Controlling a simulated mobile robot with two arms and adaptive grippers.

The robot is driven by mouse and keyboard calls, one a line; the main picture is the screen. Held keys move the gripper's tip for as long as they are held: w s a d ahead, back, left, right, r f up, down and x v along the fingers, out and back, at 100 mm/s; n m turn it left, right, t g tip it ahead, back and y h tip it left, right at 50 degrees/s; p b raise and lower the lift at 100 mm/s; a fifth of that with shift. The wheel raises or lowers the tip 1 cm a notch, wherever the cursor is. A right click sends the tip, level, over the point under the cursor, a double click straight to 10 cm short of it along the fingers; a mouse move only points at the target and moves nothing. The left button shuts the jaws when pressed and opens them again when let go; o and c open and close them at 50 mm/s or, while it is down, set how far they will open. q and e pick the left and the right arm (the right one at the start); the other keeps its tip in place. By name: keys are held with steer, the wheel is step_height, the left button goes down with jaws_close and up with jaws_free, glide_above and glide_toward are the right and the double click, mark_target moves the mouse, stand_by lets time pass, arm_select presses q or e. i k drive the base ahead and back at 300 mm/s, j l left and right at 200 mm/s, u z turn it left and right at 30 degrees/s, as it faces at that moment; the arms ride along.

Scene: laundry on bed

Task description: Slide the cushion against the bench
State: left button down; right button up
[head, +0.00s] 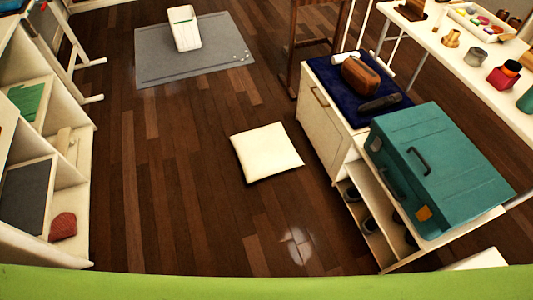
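The cushion (267,152) is a flat, square, cream-white pad lying on the dark wooden floor near the middle of the head view. The bench appears to be the low cream unit with open shelves (377,244) at the right, with dark shoes on its shelves and a teal case (437,165) on top. A strip of bare floor separates the cushion from this unit and from the cream cabinet beside it. Neither of my grippers shows in the head view.
The cream cabinet (322,123) carries a dark blue cloth and a brown bag (361,76). A grey mat (155,63) with a white bin (185,28) lies at the back left. Shelves (73,200) line the left. The floor around the cushion is clear.

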mark_target(268, 151)
steer(key=i+j+z, duration=0.15)
steer(key=z, duration=0.25)
steer(key=i+j+z, duration=0.1)
steer(key=j+z, duration=0.4)
steer(key=z, duration=0.35)
steer(key=i+j, duration=0.05)
